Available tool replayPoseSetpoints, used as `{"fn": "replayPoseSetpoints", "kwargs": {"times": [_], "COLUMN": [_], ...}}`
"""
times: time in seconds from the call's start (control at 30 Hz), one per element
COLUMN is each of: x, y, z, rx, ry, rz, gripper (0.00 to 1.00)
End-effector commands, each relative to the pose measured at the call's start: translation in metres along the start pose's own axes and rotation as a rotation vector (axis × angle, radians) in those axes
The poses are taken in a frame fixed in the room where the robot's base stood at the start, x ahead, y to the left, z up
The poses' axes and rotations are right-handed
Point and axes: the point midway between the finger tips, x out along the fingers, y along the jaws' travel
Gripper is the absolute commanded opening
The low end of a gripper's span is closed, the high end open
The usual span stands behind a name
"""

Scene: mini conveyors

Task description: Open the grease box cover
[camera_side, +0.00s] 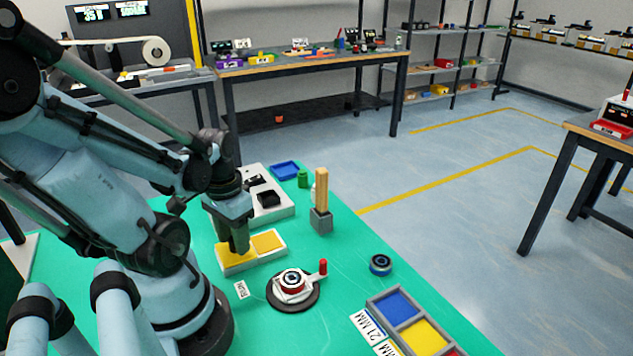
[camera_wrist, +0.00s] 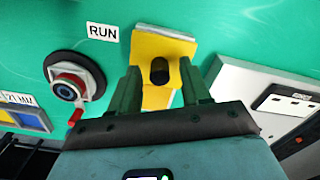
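The grease box (camera_side: 266,256) is a low white-sided box with yellow top areas on the green table, left of centre in the side view. In the wrist view its yellow top (camera_wrist: 160,45) has a dark rounded spot, a hole or a knob; I cannot tell which. My gripper (camera_side: 238,246) points down over the left yellow area and hides part of it. In the wrist view my gripper (camera_wrist: 159,72) shows two dark green fingers apart, with yellow between them. No grip shows. Whether the fingertips touch the box is unclear.
A round fixture with a red handle (camera_side: 293,288) stands in front, near a RUN label (camera_side: 241,289). A white panel with black parts (camera_side: 276,210) is behind the box. A wooden-handled brush (camera_side: 321,200) stands right. A coloured tray (camera_side: 409,323) lies front right.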

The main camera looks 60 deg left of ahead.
Motion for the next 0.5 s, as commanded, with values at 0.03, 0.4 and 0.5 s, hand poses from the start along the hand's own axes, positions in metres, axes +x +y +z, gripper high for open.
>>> {"fn": "replayPoseSetpoints", "kwargs": {"times": [0.03,0.4,0.5], "x": [0.0,-0.006,-0.013], "y": [0.0,0.0,0.0], "z": [0.0,0.0,0.0], "rx": [0.0,0.0,0.0], "ry": [0.0,0.001,0.001], "rz": [0.0,0.0,0.0], "gripper": [0.47,0.47,0.47]}}
